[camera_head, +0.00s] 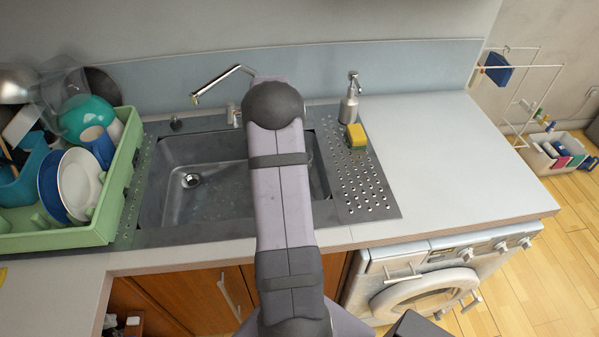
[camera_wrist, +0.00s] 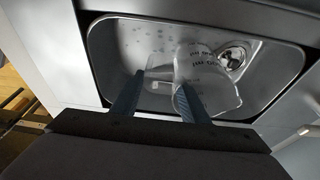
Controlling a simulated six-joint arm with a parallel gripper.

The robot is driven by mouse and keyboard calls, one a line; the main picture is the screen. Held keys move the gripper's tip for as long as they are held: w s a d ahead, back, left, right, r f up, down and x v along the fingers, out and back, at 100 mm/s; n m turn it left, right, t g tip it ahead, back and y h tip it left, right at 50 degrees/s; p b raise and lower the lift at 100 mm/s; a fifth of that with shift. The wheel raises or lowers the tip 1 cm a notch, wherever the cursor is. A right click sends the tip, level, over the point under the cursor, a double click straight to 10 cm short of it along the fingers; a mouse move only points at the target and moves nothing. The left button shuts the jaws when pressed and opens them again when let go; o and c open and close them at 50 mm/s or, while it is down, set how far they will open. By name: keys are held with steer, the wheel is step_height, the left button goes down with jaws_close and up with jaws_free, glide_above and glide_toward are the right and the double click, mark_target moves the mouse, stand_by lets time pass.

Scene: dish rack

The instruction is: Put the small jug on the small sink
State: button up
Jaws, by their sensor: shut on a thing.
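The small jug (camera_wrist: 210,72) is clear, with dark measuring marks on its side, and shows in the wrist view. My gripper (camera_wrist: 161,84) is shut on its left part, apparently the handle, between the two dark fingers. The jug appears over the sink basin (camera_wrist: 109,52); its height above the floor of the basin is hard to judge. In the head view the steel sink (camera_head: 205,207) is partly covered by my arm, and neither the jug nor my gripper can be made out there.
A green dish rack (camera_head: 62,238) full of dishes stands left of the sink. A faucet (camera_head: 222,84) is behind the basin. A soap dispenser (camera_head: 349,103) and a yellow-green sponge (camera_head: 356,136) stand at the right on the drainboard (camera_head: 385,199). The right countertop (camera_head: 450,150) is clear.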

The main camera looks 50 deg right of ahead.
steer(key=shift+f, duration=0.25)
stand_by(0.5)
steer(key=o, duration=1.5)
steer(key=shift+r, duration=0.1)
steer(key=b+v, duration=0.2)
steer(key=v, duration=0.5)
steer(key=shift+b, duration=0.35)
steer(key=shift+w+r, duration=0.1)
jaws_close()
